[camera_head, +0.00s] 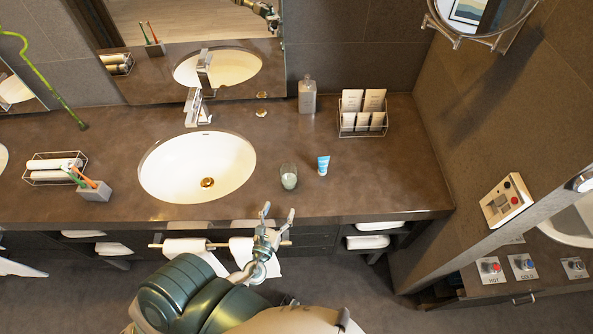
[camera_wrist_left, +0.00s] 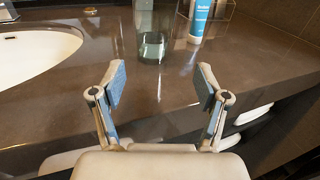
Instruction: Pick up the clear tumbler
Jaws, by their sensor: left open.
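The clear tumbler (camera_head: 288,177) stands upright on the brown counter (camera_head: 230,207), to the right of the sink. It also shows in the left wrist view (camera_wrist_left: 152,38), with its top cut off by the frame. My left gripper (camera_head: 277,213) is at the counter's front edge, in front of the tumbler and apart from it. In the left wrist view the left gripper (camera_wrist_left: 155,88) is open and empty, with its two padded fingers spread and the tumbler beyond the gap between them. My right gripper is not in view.
A blue and white tube (camera_head: 323,165) stands close to the tumbler's right. The sink (camera_head: 197,167) is to its left. A soap bottle (camera_head: 307,95) and a wire rack of packets (camera_head: 362,114) are farther back. The counter right of the tube is clear.

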